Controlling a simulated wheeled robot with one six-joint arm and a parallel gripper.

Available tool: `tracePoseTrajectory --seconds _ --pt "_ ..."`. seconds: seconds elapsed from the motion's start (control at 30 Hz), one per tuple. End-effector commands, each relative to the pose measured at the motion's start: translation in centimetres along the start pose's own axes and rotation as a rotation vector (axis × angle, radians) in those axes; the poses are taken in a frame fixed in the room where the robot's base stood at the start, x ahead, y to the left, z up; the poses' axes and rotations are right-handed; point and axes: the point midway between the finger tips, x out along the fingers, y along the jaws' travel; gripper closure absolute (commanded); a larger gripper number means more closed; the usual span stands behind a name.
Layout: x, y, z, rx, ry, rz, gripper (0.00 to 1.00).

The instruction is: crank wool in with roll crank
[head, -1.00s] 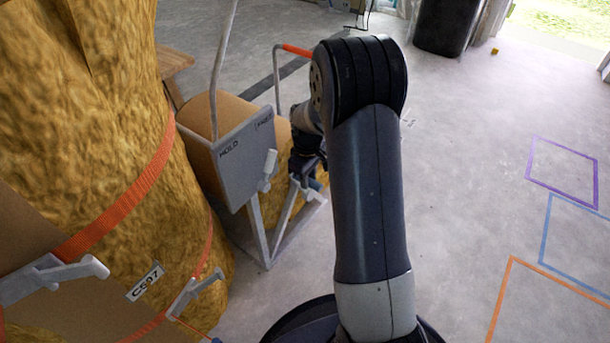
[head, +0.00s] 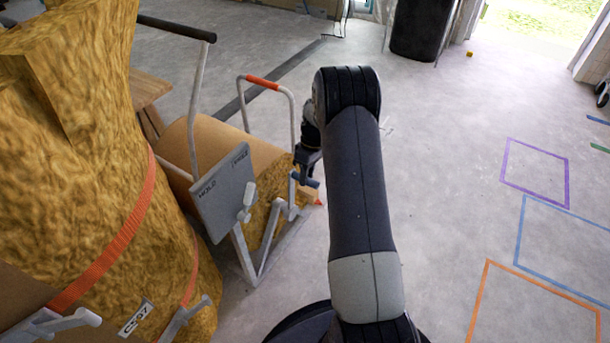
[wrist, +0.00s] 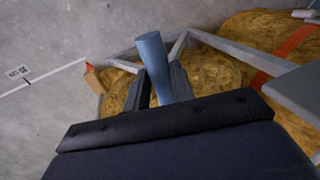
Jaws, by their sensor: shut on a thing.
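My gripper (head: 306,181) is at the right end of a grey metal stand (head: 244,265). It is shut on a blue-grey crank handle, the roll crank (wrist: 154,62), which stands up between the two fingers in the wrist view. In the head view my arm and fingers hide part of the crank. A roll of yellow-brown wool with a tan facing (head: 217,140) lies in the stand. The wool's fibrous side also shows behind the fingers in the wrist view (wrist: 125,88).
Tall wool rolls with orange straps (head: 120,235) stand close on the left. A black-topped handle (head: 177,28) and an orange-gripped rail (head: 262,82) rise by the stand. Right of my arm the floor is open, with purple, blue and orange outlines (head: 535,172).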

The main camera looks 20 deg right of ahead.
Motion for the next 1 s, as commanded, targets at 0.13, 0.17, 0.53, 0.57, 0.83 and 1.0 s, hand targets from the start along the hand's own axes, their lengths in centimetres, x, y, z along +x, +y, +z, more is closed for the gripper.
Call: tracePoseTrajectory --seconds 0.13,0.17,0.53,0.57,0.83,1.0 --pt "0.11 0.31 0.02 0.000 0.000 0.003 1.00" --pt "0.12 0.32 0.02 0.000 0.000 0.003 1.00" --pt "0.19 0.29 0.05 0.001 -0.001 0.001 1.00" --pt "0.19 0.28 0.05 0.001 -0.001 0.001 0.74" --pt "0.13 0.24 0.03 0.001 -0.001 0.000 0.55" --pt "0.07 0.23 0.03 0.001 -0.001 0.000 0.55"
